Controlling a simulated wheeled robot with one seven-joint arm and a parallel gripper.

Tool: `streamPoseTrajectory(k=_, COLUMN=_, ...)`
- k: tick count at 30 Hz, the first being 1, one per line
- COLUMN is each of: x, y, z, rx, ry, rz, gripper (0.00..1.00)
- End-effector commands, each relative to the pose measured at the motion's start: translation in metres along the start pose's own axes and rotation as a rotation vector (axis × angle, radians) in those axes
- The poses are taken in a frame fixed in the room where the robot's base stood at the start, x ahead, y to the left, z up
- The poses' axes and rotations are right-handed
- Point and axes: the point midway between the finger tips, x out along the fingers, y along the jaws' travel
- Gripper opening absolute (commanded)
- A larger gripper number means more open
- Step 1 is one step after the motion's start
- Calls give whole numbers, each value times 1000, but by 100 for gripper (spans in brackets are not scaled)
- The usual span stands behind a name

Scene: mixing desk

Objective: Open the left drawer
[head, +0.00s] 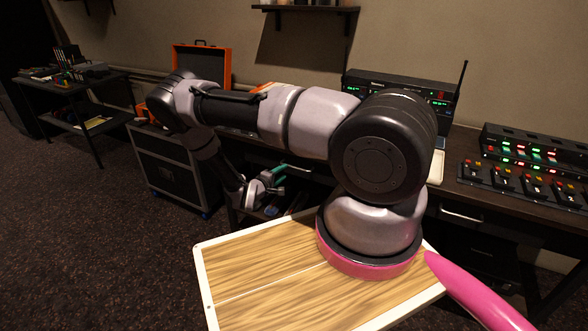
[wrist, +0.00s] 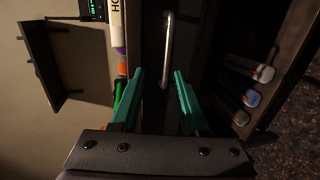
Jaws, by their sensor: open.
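The left drawer has a dark front (wrist: 151,40) with a slim metal bar handle (wrist: 168,45); it looks shut. In the head view its handle (head: 300,170) shows just right of my gripper (head: 283,173). My gripper has teal fingers and is open and empty. In the wrist view the handle lies ahead, between the lines of the two fingertips (wrist: 158,74), nearer the right one. I cannot tell whether the fingers reach around it. My arm hides part of the desk front in the head view.
A right drawer handle (head: 461,214) shows under the desk. A wheeled case (head: 172,170) stands left of my gripper. Several capped cylinders (wrist: 252,97) lie in the space beside the drawer in the wrist view.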

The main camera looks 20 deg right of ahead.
Motion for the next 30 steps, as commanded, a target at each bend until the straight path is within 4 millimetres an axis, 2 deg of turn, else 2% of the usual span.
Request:
streamPoseTrajectory(k=3, x=3, y=-13, z=0, rx=-20, ry=33, rz=3, gripper=45)
streamPoseTrajectory(k=8, x=19, y=-14, z=0, rx=-20, ry=37, rz=4, gripper=45)
streamPoseTrajectory(k=15, x=65, y=-14, z=-1, rx=-21, ry=35, rz=4, gripper=45)
streamPoseTrajectory(k=21, x=95, y=-14, z=-3, rx=-22, ry=36, rz=3, gripper=45)
streamPoseTrajectory(k=25, x=106, y=-14, z=-4, rx=-22, ry=36, rz=3, gripper=45)
streamPoseTrajectory(k=30, x=110, y=-14, z=-4, rx=-22, ry=37, rz=3, gripper=45)
